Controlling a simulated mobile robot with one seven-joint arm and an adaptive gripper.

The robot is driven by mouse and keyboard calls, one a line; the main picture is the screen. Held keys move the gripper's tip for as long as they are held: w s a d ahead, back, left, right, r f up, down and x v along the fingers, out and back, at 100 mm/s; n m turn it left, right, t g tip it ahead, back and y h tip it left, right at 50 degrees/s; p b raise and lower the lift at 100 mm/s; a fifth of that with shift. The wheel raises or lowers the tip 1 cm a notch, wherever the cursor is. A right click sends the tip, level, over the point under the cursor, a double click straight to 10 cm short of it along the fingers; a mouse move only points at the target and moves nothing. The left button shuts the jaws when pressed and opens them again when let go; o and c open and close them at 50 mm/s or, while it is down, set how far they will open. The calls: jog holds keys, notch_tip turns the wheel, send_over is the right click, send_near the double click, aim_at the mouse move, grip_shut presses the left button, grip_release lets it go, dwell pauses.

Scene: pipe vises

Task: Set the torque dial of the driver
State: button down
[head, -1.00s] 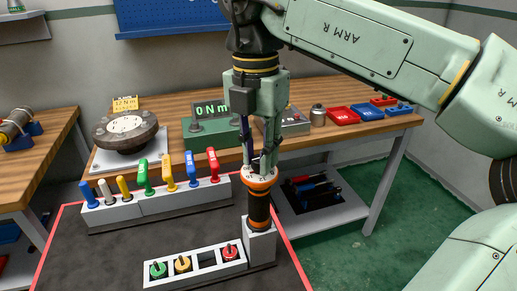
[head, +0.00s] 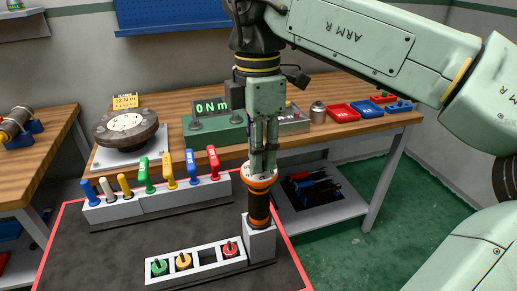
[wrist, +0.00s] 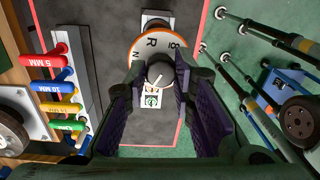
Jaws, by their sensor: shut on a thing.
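The driver (head: 259,208) stands upright in a grey holder (head: 260,245) on the dark mat, black with orange bands. My gripper (head: 263,172) points straight down over the dial. In the wrist view, my gripper (wrist: 160,78) has its purple-padded fingers on either side of the dark round knob (wrist: 160,72) at the dial's centre, shut on it. The fingers hide part of the dial.
A rack of coloured-handled tools (head: 165,195) stands left of the driver. A grey tray (head: 212,263) with green, yellow and red knobs lies in front of it. Behind, the wooden bench (head: 365,127) carries a display (head: 212,107) reading 0 Nm and a round flanged part (head: 125,130).

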dwell(0.8)
dwell(0.4)
jog(key=c, duration=1.3)
grip_release()
jog(key=shift+c, duration=0.2)
